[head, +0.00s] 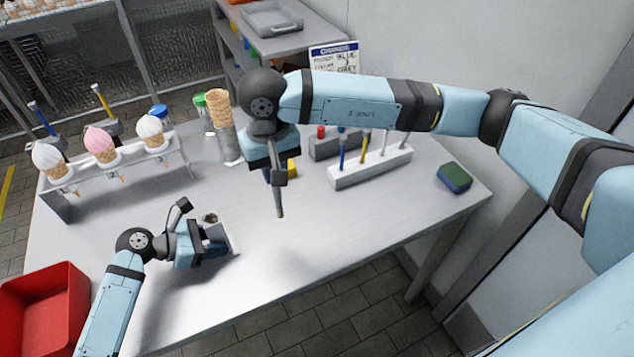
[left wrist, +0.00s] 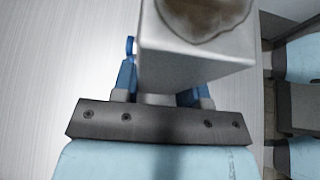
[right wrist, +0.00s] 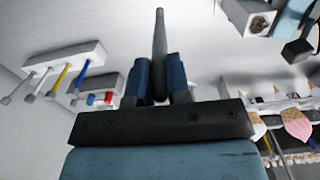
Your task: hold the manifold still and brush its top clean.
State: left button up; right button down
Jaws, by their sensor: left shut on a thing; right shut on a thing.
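The manifold (head: 222,236) is a pale grey block on the table front, with a brown stain (left wrist: 205,12) on its top. My left gripper (head: 212,248) is shut on its sides; the left wrist view shows blue fingers around the block (left wrist: 190,65). My right gripper (head: 277,178) is shut on a slim grey brush (head: 280,203), its tip pointing down. The brush (right wrist: 159,50) also shows between the fingers in the right wrist view. The brush tip is above and to the right of the manifold, apart from it. The manifold's lower part is partly hidden.
A white holder (head: 370,168) with several upright tools stands right of centre, and a green-and-blue sponge (head: 454,178) lies at the right. An ice-cream cone rack (head: 120,170) stands at the left. A red bin (head: 45,300) is at lower left. The front middle table is clear.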

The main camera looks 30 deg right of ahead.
jog(key=w+a+r, duration=0.1)
jog(key=a+r, duration=0.9)
jog(key=a, duration=0.5)
jog(key=shift+w+a+r, duration=0.15)
jog(key=shift+w+r, duration=0.2)
jog(key=shift+r, duration=0.05)
jog(key=shift+f, duration=2.4)
jog(key=shift+f, duration=0.6)
jog(key=shift+d+r, duration=0.1)
jog(key=shift+d, duration=1.05)
jog(key=shift+a, duration=0.15)
jog(key=shift+a, duration=1)
